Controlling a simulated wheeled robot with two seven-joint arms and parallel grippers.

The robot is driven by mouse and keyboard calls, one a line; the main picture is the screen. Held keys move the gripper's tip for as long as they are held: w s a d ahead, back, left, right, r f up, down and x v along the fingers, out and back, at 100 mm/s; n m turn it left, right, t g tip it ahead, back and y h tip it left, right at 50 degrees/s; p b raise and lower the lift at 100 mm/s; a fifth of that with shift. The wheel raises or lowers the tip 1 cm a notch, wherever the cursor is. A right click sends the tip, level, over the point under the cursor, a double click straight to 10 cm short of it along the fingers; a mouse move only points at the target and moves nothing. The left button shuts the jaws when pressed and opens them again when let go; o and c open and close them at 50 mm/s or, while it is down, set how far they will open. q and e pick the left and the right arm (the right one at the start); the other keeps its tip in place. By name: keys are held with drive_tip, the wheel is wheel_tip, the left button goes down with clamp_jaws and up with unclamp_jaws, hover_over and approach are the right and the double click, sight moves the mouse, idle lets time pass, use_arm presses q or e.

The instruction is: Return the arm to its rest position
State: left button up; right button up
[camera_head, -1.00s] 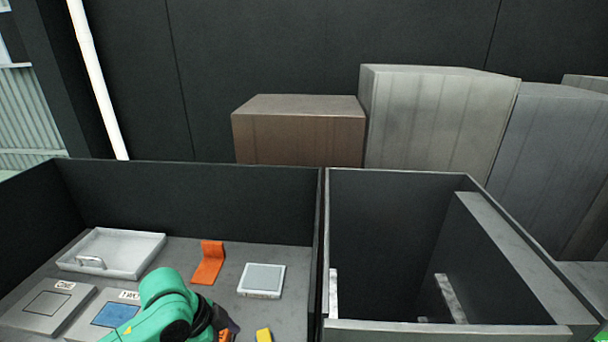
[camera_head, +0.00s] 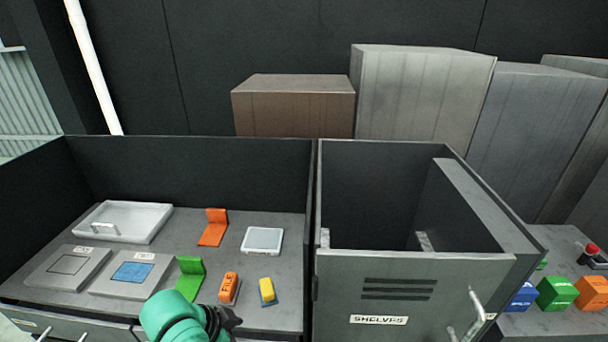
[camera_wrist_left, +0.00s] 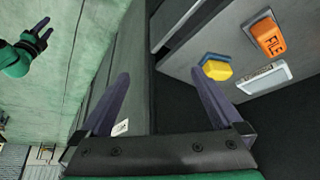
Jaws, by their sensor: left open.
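My left arm, green, shows at the bottom of the head view, with the dark part of my left gripper (camera_head: 226,320) at the counter's front edge. Its fingers are mostly hidden there. In the left wrist view my left gripper (camera_wrist_left: 158,75) has its two dark fingers wide apart with nothing between them. Another green arm end with dark prongs, apparently my right gripper (camera_wrist_left: 41,33), shows small at the top left of that view, over the green floor. Its jaw state is too small to judge.
The grey counter (camera_head: 185,222) holds a white tray (camera_head: 124,221), an orange stand (camera_head: 213,227), a green stand (camera_head: 190,278), an orange block (camera_head: 229,287) and a yellow block (camera_head: 267,290). The open-topped shelves cabinet (camera_head: 400,300) stands right, with coloured blocks beyond it. Open floor shows at left in the wrist view.

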use_arm(q)
drive_tip(key=s+a+f+n+y, duration=0.4)
drive_tip(key=s+a+f+n, duration=0.1)
drive_tip(key=s+a+n, duration=0.45)
wheel_tip(320, 180, down, 23)
drive_tip(key=s+m+g, duration=0.1)
drive_tip(key=s, duration=0.1)
drive_tip(key=s+a+f, duration=0.1)
drive_tip(key=s+f, duration=0.6)
drive_tip(key=s, duration=0.1)
drive_tip(key=s+a+f+g+b, duration=0.1)
drive_tip(key=s+a+f, duration=0.1)
drive_tip(key=s+f, duration=0.5)
drive_tip(key=shift+s+a+f+g, duration=0.2)
drive_tip(key=shift+s+a+g, duration=0.1)
drive_tip(key=shift+s, duration=0.45)
drive_tip(key=shift+m, duration=0.25)
